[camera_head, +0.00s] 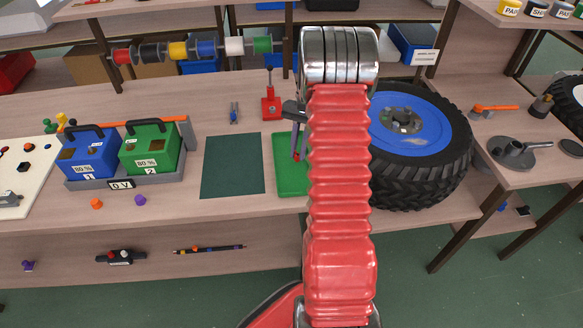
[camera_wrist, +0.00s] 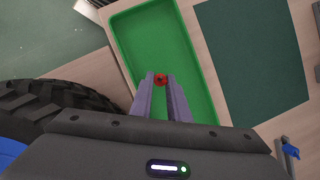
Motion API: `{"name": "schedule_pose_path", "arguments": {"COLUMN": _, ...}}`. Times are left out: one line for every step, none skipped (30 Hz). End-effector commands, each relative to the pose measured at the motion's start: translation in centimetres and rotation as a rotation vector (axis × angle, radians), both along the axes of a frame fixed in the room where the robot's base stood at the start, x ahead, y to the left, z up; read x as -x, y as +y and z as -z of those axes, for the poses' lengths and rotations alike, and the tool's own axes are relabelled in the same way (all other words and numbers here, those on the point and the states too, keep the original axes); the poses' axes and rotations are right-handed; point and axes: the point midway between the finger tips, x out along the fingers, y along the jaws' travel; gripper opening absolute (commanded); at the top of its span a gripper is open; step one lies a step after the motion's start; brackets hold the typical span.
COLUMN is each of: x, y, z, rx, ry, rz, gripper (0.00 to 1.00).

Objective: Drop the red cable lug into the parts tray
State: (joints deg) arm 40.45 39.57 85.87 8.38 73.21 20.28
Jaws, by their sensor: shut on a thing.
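The red cable lug (camera_wrist: 161,79) is held between the fingertips of my gripper (camera_wrist: 160,80) in the wrist view. My gripper is shut on it, above the green parts tray (camera_wrist: 140,28). The tray's inside looks empty where it shows; the fingers hide part of it. In the head view the tray (camera_head: 288,175) lies on the workbench, partly hidden behind my red arm. My gripper (camera_head: 298,150) shows there only as narrow grey fingers beside the arm, over the tray.
A dark green mat (camera_head: 231,165) lies left of the tray. Blue (camera_head: 90,158) and green (camera_head: 150,148) battery boxes sit further left. A red stand (camera_head: 270,103) is behind the tray.

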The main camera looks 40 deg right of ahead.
Motion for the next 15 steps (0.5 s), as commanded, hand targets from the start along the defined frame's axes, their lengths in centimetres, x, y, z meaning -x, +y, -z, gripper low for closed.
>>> {"name": "schedule_pose_path", "arguments": {"x": 0.00, "y": 0.02, "z": 0.10, "rx": 0.000, "ry": 0.000, "rz": 0.000, "gripper": 0.00}}
{"name": "schedule_pose_path", "arguments": {"x": -0.01, "y": 0.01, "z": 0.13, "rx": 0.000, "ry": 0.000, "rz": 0.000, "gripper": 0.00}}
{"name": "schedule_pose_path", "arguments": {"x": -0.01, "y": 0.01, "z": 0.14, "rx": 0.000, "ry": 0.000, "rz": 0.000, "gripper": 0.00}}
{"name": "schedule_pose_path", "arguments": {"x": -0.01, "y": 0.02, "z": 0.14, "rx": 0.000, "ry": 0.000, "rz": 0.000, "gripper": 0.00}}
{"name": "schedule_pose_path", "arguments": {"x": -0.01, "y": 0.02, "z": 0.14, "rx": 0.000, "ry": 0.000, "rz": -0.001, "gripper": 0.00}}
{"name": "schedule_pose_path", "arguments": {"x": -0.01, "y": 0.02, "z": 0.14, "rx": 0.000, "ry": 0.000, "rz": -0.001, "gripper": 0.00}}
{"name": "schedule_pose_path", "arguments": {"x": -0.01, "y": 0.02, "z": 0.14, "rx": 0.000, "ry": 0.000, "rz": -0.001, "gripper": 0.00}}
{"name": "schedule_pose_path", "arguments": {"x": -0.02, "y": 0.02, "z": 0.12, "rx": 0.000, "ry": 0.000, "rz": -0.001, "gripper": 0.00}}
{"name": "schedule_pose_path", "arguments": {"x": -0.02, "y": 0.02, "z": 0.12, "rx": 0.000, "ry": 0.000, "rz": -0.001, "gripper": 0.16}}
{"name": "schedule_pose_path", "arguments": {"x": -0.02, "y": 0.02, "z": 0.11, "rx": 0.000, "ry": 0.000, "rz": -0.001, "gripper": 0.18}}
{"name": "schedule_pose_path", "arguments": {"x": -0.02, "y": 0.02, "z": 0.11, "rx": 0.000, "ry": 0.000, "rz": -0.001, "gripper": 0.20}}
{"name": "schedule_pose_path", "arguments": {"x": -0.03, "y": 0.03, "z": 0.11, "rx": 0.000, "ry": 0.000, "rz": -0.001, "gripper": 0.23}}
{"name": "schedule_pose_path", "arguments": {"x": -0.03, "y": 0.03, "z": 0.11, "rx": 0.000, "ry": 0.000, "rz": -0.001, "gripper": 0.25}}
{"name": "schedule_pose_path", "arguments": {"x": -0.03, "y": 0.03, "z": 0.11, "rx": 0.000, "ry": 0.000, "rz": -0.001, "gripper": 0.27}}
{"name": "schedule_pose_path", "arguments": {"x": -0.03, "y": 0.02, "z": 0.10, "rx": 0.000, "ry": 0.000, "rz": -0.001, "gripper": 0.30}}
